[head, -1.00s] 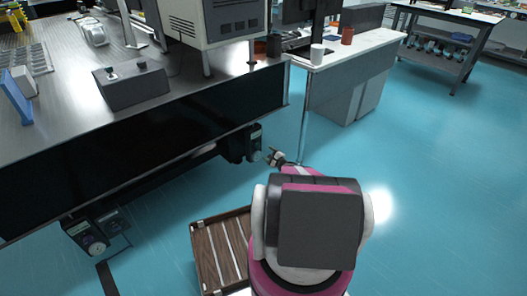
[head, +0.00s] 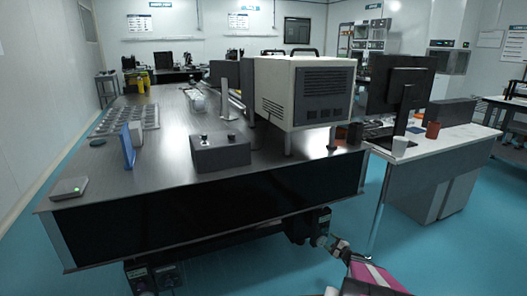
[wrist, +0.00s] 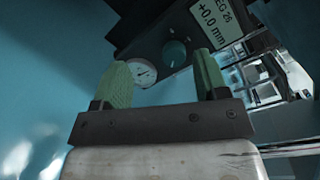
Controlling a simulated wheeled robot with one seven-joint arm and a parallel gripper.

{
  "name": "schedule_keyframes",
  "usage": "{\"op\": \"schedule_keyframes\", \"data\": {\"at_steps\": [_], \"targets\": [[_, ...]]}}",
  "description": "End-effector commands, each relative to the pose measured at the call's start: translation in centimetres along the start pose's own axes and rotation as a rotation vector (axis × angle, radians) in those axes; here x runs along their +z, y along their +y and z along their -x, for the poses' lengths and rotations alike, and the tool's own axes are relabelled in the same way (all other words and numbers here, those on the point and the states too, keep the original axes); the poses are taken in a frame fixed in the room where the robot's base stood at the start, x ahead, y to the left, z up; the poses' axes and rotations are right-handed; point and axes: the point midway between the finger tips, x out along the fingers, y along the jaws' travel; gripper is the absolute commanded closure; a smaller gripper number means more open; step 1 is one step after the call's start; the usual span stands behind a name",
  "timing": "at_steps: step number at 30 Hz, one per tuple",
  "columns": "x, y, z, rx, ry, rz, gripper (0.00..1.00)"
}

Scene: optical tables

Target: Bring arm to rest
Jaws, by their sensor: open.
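My gripper (head: 334,246) is low at the bottom of the head view, in front of the optical table (head: 200,225) and below its top. In the wrist view my gripper (wrist: 158,85) shows two green fingers spread apart with nothing between them. Beyond the fingers is a dark table-leg unit (wrist: 165,40) with a gauge, a knob and a display reading "LEG 26 +0.0 mm". The same unit (head: 300,225) shows under the table edge, close to my gripper. Most of my arm is out of the head view.
A grey control box (head: 220,152), a blue upright panel (head: 128,146) and a large beige instrument (head: 290,90) stand on the table. Blue floor is open at the lower right.

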Motion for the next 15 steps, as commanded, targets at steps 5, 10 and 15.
{"op": "schedule_keyframes", "data": {"at_steps": [5, 10, 15], "targets": [[9.5, -0.1, -1.7, 0.230, -0.140, 0.155, 0.33], [18.0, 0.6, -1.9, 0.484, -0.270, 0.332, 0.33], [25.1, 1.4, -0.2, 0.744, -0.376, 0.527, 0.33]]}}
